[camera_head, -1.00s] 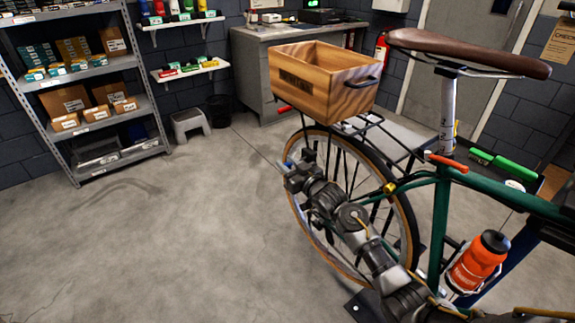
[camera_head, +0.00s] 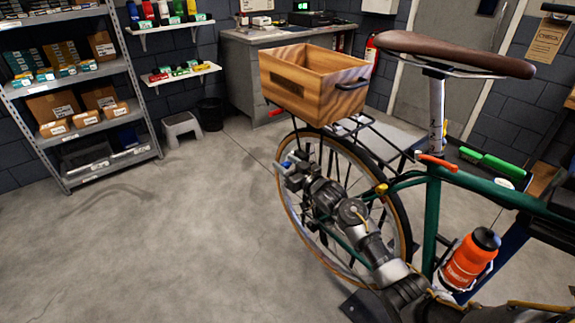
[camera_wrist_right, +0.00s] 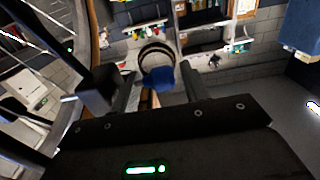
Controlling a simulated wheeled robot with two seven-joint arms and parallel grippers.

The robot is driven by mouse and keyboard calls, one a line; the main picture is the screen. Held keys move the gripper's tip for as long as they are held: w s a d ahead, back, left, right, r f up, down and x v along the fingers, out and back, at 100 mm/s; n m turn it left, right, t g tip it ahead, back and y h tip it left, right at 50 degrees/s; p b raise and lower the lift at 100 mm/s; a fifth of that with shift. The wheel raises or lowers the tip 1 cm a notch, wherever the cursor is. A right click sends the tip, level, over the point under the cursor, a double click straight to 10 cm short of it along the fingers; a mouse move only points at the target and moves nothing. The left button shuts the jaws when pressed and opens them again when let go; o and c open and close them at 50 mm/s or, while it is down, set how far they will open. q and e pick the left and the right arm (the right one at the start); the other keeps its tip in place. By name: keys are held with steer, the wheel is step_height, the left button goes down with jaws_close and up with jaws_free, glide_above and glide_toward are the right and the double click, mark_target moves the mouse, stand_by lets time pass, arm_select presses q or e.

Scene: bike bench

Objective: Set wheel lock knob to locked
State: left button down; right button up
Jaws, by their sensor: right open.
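A small blue knob (camera_head: 285,165) shows at the left side of the bike's rear wheel (camera_head: 400,215), right at the tip of my right gripper (camera_head: 292,171). In the right wrist view the blue knob (camera_wrist_right: 158,79) appears between the two fingers of my open right gripper (camera_wrist_right: 158,88). I see a gap between the fingers and cannot tell whether either one touches the knob. The knob's markings are too small to read, so its setting cannot be told. My right arm covers part of the wheel. My left gripper is not in view.
The green bike frame (camera_head: 431,225) carries a wooden crate (camera_head: 320,97), a brown saddle (camera_head: 455,52) and an orange bottle (camera_head: 470,262). A red-tipped part (camera_head: 277,112) sits under the crate. A grey shelf (camera_head: 105,173) stands left. The floor (camera_head: 180,235) between is clear.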

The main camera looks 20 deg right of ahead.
steer(key=v, duration=1)
steer(key=shift+s, duration=0.35)
steer(key=shift+d, duration=0.1)
steer(key=shift+c, duration=0.2)
